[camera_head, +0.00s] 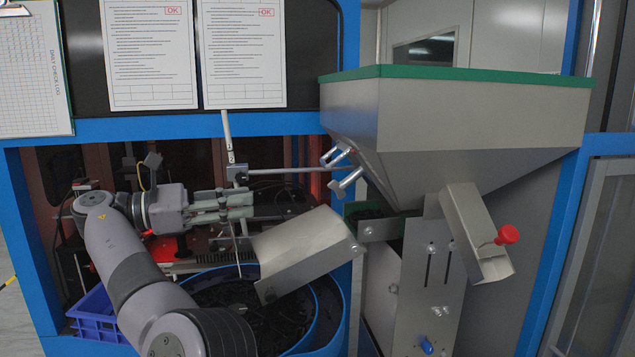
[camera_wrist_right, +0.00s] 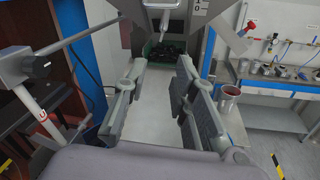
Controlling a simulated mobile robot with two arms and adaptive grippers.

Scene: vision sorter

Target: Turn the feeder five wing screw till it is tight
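A hopper (camera_head: 460,120) with a green rim stands at right in the head view. Two shiny metal fittings, an upper one (camera_head: 335,155) and a lower one (camera_head: 347,182), stick out from its lower left side. I cannot tell for certain which is the feeder five wing screw. A silver fitting (camera_wrist_right: 165,22) also shows in the right wrist view, ahead of the fingertips.
A metal chute (camera_head: 305,245) lies just below and ahead of the gripper, over a blue bowl (camera_head: 330,310) of dark parts. A rod (camera_head: 290,171) runs close above. A red knob (camera_head: 507,235) and blue knob (camera_head: 427,346) sit at right. A workbench (camera_wrist_right: 270,85) stands beyond.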

